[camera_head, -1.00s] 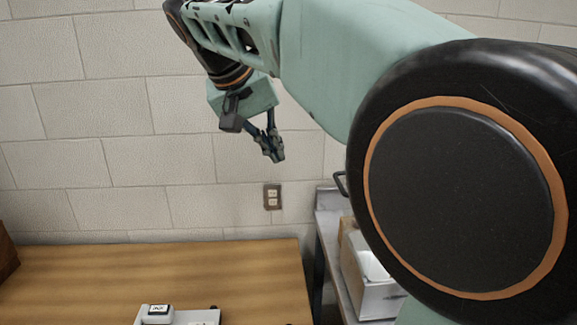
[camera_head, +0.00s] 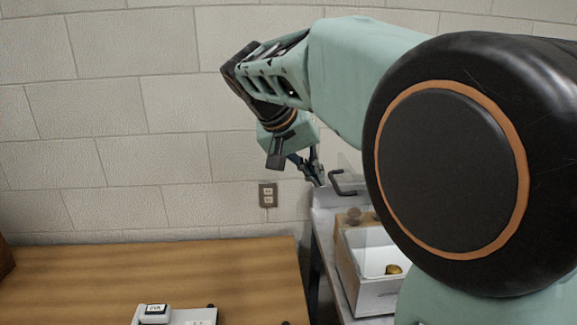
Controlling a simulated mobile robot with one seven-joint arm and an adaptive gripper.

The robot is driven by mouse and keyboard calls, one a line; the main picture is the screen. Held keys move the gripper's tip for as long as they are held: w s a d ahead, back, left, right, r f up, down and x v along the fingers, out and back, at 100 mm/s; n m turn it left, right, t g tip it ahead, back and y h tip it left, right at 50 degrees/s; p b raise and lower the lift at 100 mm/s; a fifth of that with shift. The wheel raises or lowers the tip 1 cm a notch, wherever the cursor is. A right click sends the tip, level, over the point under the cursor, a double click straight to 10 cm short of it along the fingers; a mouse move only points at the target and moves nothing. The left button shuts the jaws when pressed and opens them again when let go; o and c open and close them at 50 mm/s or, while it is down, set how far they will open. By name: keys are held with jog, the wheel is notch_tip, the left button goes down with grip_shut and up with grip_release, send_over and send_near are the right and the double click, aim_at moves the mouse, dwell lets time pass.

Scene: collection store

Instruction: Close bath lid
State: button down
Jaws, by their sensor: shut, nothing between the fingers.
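My gripper (camera_head: 317,181) is shut and empty, pointing down in front of the back wall. Its fingertips appear just left of a dark bar handle (camera_head: 340,190); I cannot tell whether they touch it. The handle seems to belong to a raised, see-through lid, whose outline is faint. Below stands the white bath (camera_head: 376,299), an open-topped box with a brownish round object (camera_head: 393,269) inside. My arm hides the right part of the bath.
The bath stands on a grey bench (camera_head: 327,232) at the right. A wooden table (camera_head: 150,270) at the left holds a small white device (camera_head: 155,313); much of its top is clear. A wall outlet (camera_head: 267,195) is behind.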

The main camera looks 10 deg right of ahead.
jog(key=shift+d, duration=0.7)
jog(key=shift+d, duration=0.1)
